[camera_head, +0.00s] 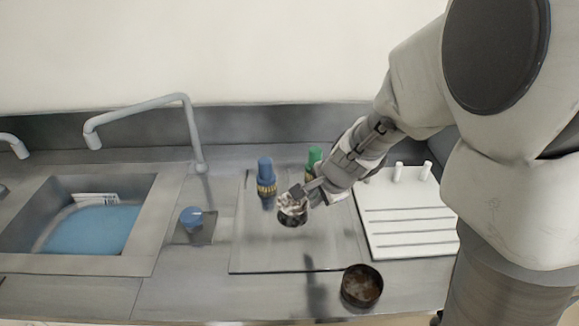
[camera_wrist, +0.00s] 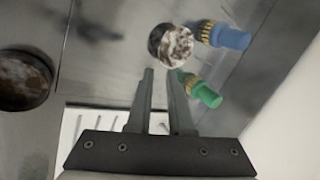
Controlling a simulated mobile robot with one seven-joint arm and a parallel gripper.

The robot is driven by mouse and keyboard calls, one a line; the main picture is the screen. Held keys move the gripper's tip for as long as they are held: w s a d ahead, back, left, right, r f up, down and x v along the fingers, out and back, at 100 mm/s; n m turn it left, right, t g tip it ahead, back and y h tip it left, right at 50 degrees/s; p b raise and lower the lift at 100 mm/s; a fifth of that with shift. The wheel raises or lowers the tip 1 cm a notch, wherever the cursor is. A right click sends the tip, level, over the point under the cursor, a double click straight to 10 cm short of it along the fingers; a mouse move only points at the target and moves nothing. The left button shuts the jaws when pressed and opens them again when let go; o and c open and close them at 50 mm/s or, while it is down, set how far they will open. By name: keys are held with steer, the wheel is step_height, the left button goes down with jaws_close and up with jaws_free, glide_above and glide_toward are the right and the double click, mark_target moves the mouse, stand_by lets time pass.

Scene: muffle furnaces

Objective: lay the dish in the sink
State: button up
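A small round dish (camera_head: 292,217) with a mottled white and brown inside sits on the thin sheet on the counter. It also shows in the wrist view (camera_wrist: 171,45), just past the fingertips. A wider dark dish (camera_head: 361,286) with a brown inside stands near the front edge; it also shows in the wrist view (camera_wrist: 24,81) at the left. My gripper (camera_head: 301,192) is over the small dish, its fingers (camera_wrist: 162,73) apart with nothing visible between them. Whether a fingertip touches the dish cannot be told. The sink (camera_head: 147,215) is at the left, blue inside.
A blue-topped bottle (camera_head: 266,176) and a green-topped bottle (camera_head: 314,157) stand close behind the small dish. A white grooved rack (camera_head: 410,215) is at the right. A small blue-topped item (camera_head: 191,217) and a tall faucet (camera_head: 190,125) stand between sink and sheet.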

mark_target(302, 212)
steer(key=b+x, duration=0.4)
steer(key=x, duration=0.7)
steer(key=shift+w+f, duration=0.15)
steer(key=shift+f, duration=0.1)
jaws_close()
stand_by(1.0)
